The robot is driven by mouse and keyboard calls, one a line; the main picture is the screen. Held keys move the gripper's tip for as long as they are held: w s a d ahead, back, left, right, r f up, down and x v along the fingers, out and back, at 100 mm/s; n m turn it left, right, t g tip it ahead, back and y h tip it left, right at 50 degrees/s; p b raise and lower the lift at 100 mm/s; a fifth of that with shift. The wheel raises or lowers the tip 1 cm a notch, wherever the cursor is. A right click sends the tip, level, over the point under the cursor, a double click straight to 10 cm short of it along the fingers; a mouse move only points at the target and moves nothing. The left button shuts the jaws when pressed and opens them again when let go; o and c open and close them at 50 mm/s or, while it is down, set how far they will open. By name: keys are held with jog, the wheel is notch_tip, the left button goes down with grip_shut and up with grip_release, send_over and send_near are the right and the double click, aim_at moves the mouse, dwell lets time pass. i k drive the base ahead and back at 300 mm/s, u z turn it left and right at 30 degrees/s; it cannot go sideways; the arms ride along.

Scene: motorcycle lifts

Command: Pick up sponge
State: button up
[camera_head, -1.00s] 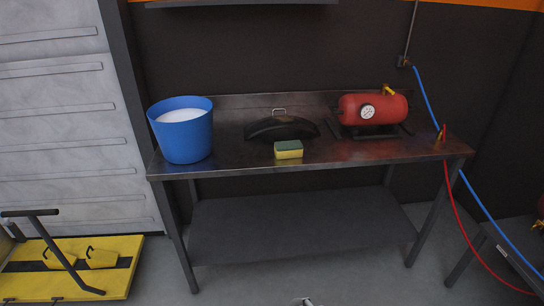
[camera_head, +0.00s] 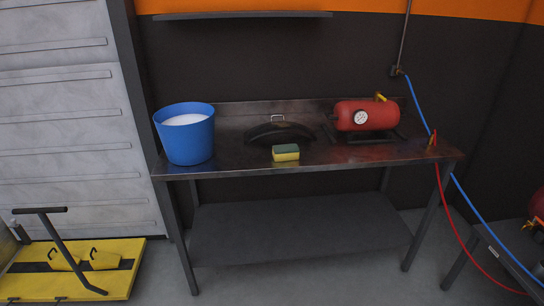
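A small sponge (camera_head: 286,153), yellow with a dark green top, lies flat on the metal workbench (camera_head: 240,165) near its front edge, about mid-length. Nothing covers it. My gripper is not in view, so its state and its place relative to the sponge do not show.
A blue bucket (camera_head: 187,143) with white contents stands at the bench's left end. A black curved part (camera_head: 279,133) lies behind the sponge. A red tank with a gauge (camera_head: 366,115) stands to the right. Blue and red hoses (camera_head: 446,210) hang at the right. A yellow lift (camera_head: 70,275) is lower left.

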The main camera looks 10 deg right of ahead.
aim_at(291, 151)
jog(key=z, duration=0.15)
jog(key=i, duration=0.95)
jog(key=u, duration=0.1)
